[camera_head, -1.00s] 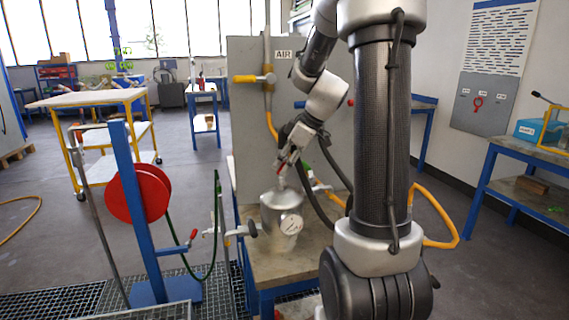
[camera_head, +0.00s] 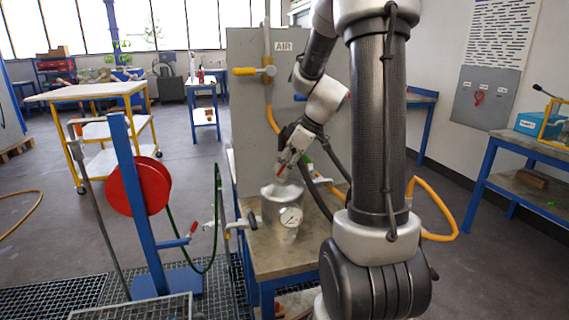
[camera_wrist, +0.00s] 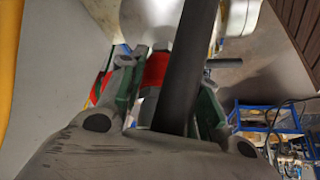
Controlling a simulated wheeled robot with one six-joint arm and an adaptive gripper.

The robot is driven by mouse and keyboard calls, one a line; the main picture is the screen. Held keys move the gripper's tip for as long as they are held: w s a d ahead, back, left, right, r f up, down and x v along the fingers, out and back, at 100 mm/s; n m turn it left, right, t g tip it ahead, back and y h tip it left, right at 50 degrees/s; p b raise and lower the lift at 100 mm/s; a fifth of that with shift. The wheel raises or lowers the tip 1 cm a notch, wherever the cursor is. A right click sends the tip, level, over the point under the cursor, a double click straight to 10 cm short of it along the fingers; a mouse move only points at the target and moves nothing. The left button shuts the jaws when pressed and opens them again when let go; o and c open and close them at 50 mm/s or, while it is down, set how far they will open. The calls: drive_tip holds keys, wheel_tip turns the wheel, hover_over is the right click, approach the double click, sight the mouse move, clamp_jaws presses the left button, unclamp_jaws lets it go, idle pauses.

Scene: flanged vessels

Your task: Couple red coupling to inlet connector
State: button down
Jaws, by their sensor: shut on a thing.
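My gripper (camera_head: 284,166) is above the grey metal vessel (camera_head: 272,208) on the workbench, pointing down and to the left. The red coupling (camera_wrist: 157,68) shows between the green-padded fingers of my gripper (camera_wrist: 163,80) in the wrist view, and the fingers are shut on it. It is a small red spot (camera_head: 280,170) in the head view. A black hose (camera_wrist: 190,60) crosses in front of the fingers and hides part of the coupling. A round dial gauge (camera_head: 291,217) is on the vessel's front. I cannot make out the inlet connector clearly.
A grey panel marked AIR (camera_head: 250,120) stands behind the bench, with a yellow-handled valve (camera_head: 245,71). A red hose reel (camera_head: 138,186) on a blue post is at left. A tap (camera_head: 243,224) is at the bench's left edge. An orange hose (camera_head: 435,205) curves at right.

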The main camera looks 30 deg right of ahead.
drive_tip(key=shift+f, duration=0.25)
drive_tip(key=c, duration=0.9)
unclamp_jaws()
drive_tip(key=shift+c, duration=0.2)
drive_tip(key=v, duration=1.2)
drive_tip(key=s+a+f+m+g+h, duration=0.2)
drive_tip(key=s+f+m, duration=0.1)
drive_tip(key=s+m, duration=0.7)
drive_tip(key=s+a+r+n+t+h, duration=0.1)
drive_tip(key=s+a+r+t+h, duration=0.1)
drive_tip(key=s+a, duration=0.5)
drive_tip(key=shift+s+a, duration=0.4)
drive_tip(key=shift+s, duration=0.5)
